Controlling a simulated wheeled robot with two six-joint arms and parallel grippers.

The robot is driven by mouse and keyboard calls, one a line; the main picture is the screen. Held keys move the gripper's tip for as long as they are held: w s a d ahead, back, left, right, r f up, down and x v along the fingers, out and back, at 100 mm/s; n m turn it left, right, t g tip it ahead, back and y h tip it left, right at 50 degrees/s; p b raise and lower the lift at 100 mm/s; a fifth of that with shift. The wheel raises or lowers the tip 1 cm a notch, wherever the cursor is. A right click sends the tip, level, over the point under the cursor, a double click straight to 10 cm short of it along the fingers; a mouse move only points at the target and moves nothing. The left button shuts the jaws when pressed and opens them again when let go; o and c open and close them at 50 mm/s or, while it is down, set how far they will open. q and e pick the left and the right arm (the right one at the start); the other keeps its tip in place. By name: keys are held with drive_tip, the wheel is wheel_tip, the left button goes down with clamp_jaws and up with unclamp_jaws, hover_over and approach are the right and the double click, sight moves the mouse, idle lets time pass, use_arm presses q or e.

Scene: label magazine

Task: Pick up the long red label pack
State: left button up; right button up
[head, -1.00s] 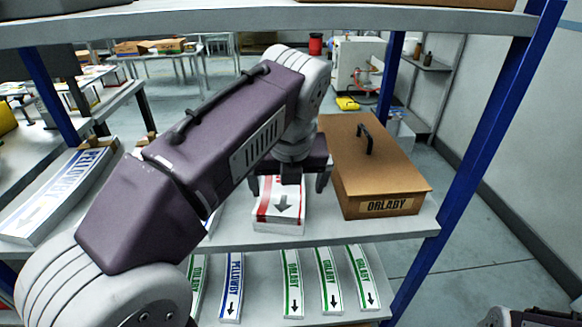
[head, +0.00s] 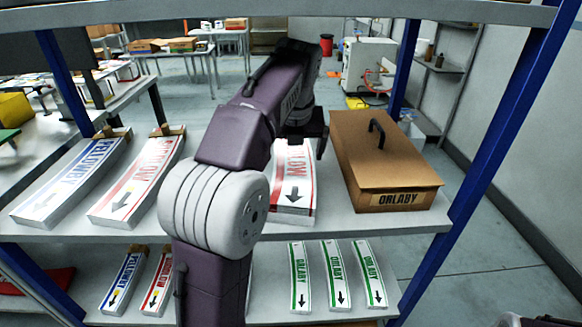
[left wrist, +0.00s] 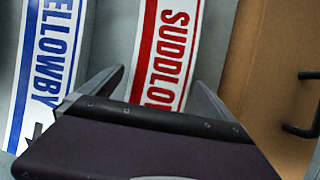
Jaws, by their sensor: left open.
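A long white pack with red print (head: 293,195) lies on the upper shelf beside the brown box; its far end is hidden behind my left arm. My left gripper (head: 303,143) is open above the far part of this pack. In the left wrist view the red pack (left wrist: 165,50), lettered "SUDDLO…", runs between the two spread fingers (left wrist: 158,76), with nothing gripped. Another long red pack (head: 138,180) lies further left on the same shelf. A short red pack (head: 157,285) lies on the lower shelf.
The brown ORLABY box (head: 385,165) with a black handle stands just right of the red pack. A long blue pack (head: 72,182) lies far left; a blue FELLOWBY pack (left wrist: 48,60) shows in the wrist view. Short green packs (head: 337,275) lie below. Blue posts (head: 500,130) frame the shelves.

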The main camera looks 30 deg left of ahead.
use_arm(q)
drive_tip(key=x, duration=0.2)
drive_tip(key=shift+w+f, duration=0.1)
drive_tip(key=shift+f, duration=0.2)
drive_tip(key=shift+r, duration=0.15)
drive_tip(key=shift+c, duration=0.9)
drive_tip(key=c, duration=1.7)
